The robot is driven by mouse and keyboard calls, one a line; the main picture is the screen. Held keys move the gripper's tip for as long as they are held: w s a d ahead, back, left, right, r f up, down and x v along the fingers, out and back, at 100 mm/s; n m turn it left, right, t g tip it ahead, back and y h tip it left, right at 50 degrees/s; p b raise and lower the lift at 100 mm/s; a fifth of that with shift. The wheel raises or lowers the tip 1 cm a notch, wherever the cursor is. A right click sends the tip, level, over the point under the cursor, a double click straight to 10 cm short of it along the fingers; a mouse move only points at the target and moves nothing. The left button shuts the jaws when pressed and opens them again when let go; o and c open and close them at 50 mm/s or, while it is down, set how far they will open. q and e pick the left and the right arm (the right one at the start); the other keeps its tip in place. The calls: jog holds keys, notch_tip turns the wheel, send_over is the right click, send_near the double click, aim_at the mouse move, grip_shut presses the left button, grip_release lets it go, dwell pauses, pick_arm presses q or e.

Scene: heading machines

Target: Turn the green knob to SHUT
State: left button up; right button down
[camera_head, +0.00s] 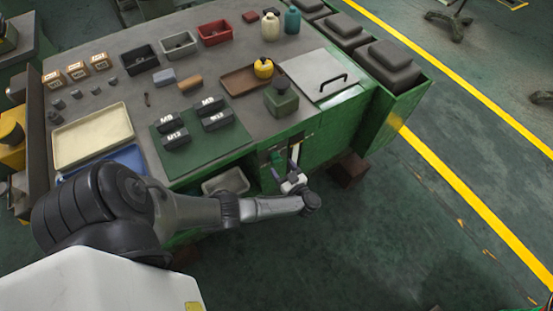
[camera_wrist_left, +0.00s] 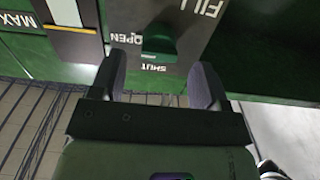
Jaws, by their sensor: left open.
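The green knob (camera_wrist_left: 158,42) sits on a grey panel plate (camera_wrist_left: 186,20) in the left wrist view. Its plate carries the words FILL, OPEN and SHUT. OPEN is at the knob's left and SHUT is just below it. I cannot tell for sure which word the knob points to. In the head view the knob (camera_head: 277,160) is small, on the green front of the bench. My left gripper (camera_wrist_left: 158,76) is open, its two fingers apart just in front of the knob, one to each side. It also shows in the head view (camera_head: 292,170). My right gripper is not in view.
A gauge strip marked MAX (camera_wrist_left: 70,18) is left of the knob. The bench top (camera_head: 130,88) holds trays, bins, labelled dark blocks and bottles. An open recess with a pale tray (camera_head: 226,181) lies left of my gripper.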

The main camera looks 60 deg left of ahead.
aim_at(276, 160)
pick_arm(q)
jog(key=shift+s+a, duration=0.1)
jog(key=shift+a, duration=2.3)
jog(key=shift+c, duration=0.3)
jog(key=c, duration=0.9)
jog(key=shift+o, duration=0.2)
